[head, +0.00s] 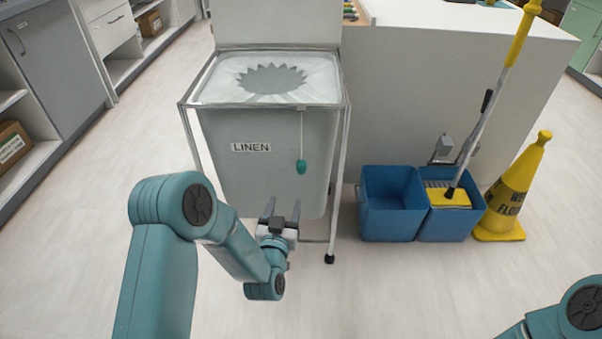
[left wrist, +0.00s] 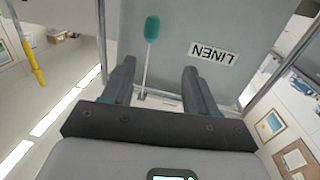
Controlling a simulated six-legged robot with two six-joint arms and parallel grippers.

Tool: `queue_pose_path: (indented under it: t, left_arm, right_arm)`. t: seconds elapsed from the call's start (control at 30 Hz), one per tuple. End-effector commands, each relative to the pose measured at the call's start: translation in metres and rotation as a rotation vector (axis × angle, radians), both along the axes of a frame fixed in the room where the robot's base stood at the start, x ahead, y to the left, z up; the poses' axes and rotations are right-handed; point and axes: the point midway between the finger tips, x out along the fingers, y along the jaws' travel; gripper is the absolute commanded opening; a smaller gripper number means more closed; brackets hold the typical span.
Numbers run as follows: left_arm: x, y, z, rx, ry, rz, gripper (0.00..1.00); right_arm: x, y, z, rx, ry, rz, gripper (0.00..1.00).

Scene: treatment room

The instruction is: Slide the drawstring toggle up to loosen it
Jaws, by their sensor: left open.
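The green drawstring toggle (head: 301,167) hangs on a thin white cord (head: 302,130) at the front of a grey linen bag (head: 240,175) labelled LINEN. The bag hangs in a metal frame, with its top gathered round a jagged opening. My left gripper (head: 282,207) is open and empty, below and slightly left of the toggle in the head view, apart from it. In the left wrist view, which shows the label upside down, the toggle (left wrist: 152,28) lies beyond the open fingers (left wrist: 159,68). The right gripper is out of view.
Blue mop buckets (head: 392,205) with a yellow-handled mop (head: 515,45) stand right of the hamper, beside a yellow floor cone (head: 510,195). A white counter (head: 440,90) stands behind them. Cabinets (head: 50,50) line the left. The floor in front is clear.

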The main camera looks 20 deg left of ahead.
Motion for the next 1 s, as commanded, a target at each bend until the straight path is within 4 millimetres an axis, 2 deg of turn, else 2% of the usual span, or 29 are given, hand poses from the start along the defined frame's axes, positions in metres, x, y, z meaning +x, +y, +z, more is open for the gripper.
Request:
queue_pose_path:
  t: [0.1,0.27,0.7,0.83,1.0]
  left_arm:
    - [0.006,-0.012,-0.003,0.0,-0.003,-0.025,0.58]
    - [0.029,-0.01,-0.002,-0.001,-0.007,-0.026,0.58]
    - [0.128,0.003,-0.003,-0.001,-0.006,-0.027,0.58]
    - [0.147,0.005,-0.003,-0.001,-0.005,-0.027,0.58]
    - [0.16,0.007,-0.001,-0.001,-0.004,-0.027,0.58]
  right_arm:
    - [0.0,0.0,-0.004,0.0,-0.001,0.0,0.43]
    - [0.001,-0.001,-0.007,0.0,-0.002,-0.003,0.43]
    - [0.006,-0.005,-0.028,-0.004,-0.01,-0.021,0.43]
    - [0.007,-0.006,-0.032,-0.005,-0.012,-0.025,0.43]
    - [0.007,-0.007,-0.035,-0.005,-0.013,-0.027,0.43]
